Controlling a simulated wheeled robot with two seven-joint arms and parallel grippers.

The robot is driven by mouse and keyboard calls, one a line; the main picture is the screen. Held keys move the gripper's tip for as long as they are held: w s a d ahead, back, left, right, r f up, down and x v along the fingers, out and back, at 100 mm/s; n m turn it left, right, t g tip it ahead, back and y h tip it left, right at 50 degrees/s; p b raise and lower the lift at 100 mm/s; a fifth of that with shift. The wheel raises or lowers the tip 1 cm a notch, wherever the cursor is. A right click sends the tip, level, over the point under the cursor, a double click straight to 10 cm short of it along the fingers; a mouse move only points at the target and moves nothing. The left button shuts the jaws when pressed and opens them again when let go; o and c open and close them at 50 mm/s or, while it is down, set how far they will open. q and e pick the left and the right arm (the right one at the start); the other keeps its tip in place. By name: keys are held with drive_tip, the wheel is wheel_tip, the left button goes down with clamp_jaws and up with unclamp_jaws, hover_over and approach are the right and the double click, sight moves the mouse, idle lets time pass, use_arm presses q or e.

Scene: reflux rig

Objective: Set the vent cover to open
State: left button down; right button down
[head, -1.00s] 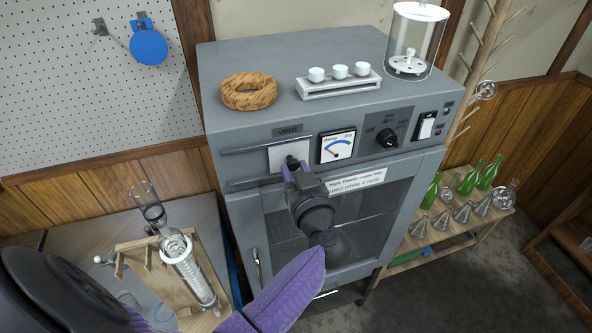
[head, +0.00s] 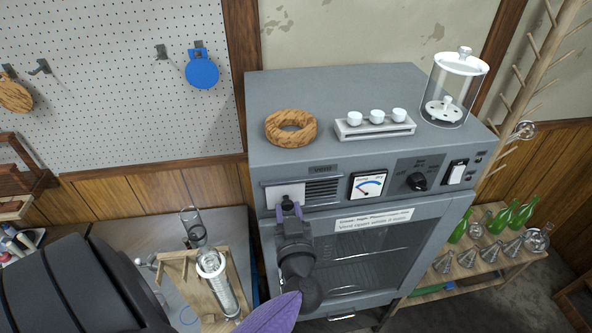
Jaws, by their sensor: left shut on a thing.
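The vent cover (head: 274,194) is a pale plate on rails in the grey cabinet's front, under the "vent" label (head: 321,169). It sits at the left end of its rails. To its right the dark slotted vent (head: 322,190) is uncovered. My left gripper (head: 290,205) is at the cover's lower middle, shut on its small knob, which the fingers mostly hide. My right gripper is not in view.
A gauge (head: 367,186), a dial (head: 417,181) and a switch (head: 456,173) are right of the vent. A cork ring (head: 291,128), a rack of small cups (head: 375,130) and a glass jar (head: 456,90) stand on top. Glassware on a wooden stand (head: 180,270) is near my left arm.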

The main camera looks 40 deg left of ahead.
use_arm(q)
drive_tip(key=c, duration=0.6)
unclamp_jaws()
drive_tip(key=shift+s+a, duration=0.1)
drive_tip(key=shift+o, duration=1)
drive_tip(key=shift+s, duration=0.15)
drive_tip(key=p+v, duration=0.3)
drive_tip(key=v, duration=0.6)
drive_tip(key=shift+s+d, duration=0.2)
drive_tip(key=shift+d, duration=0.15)
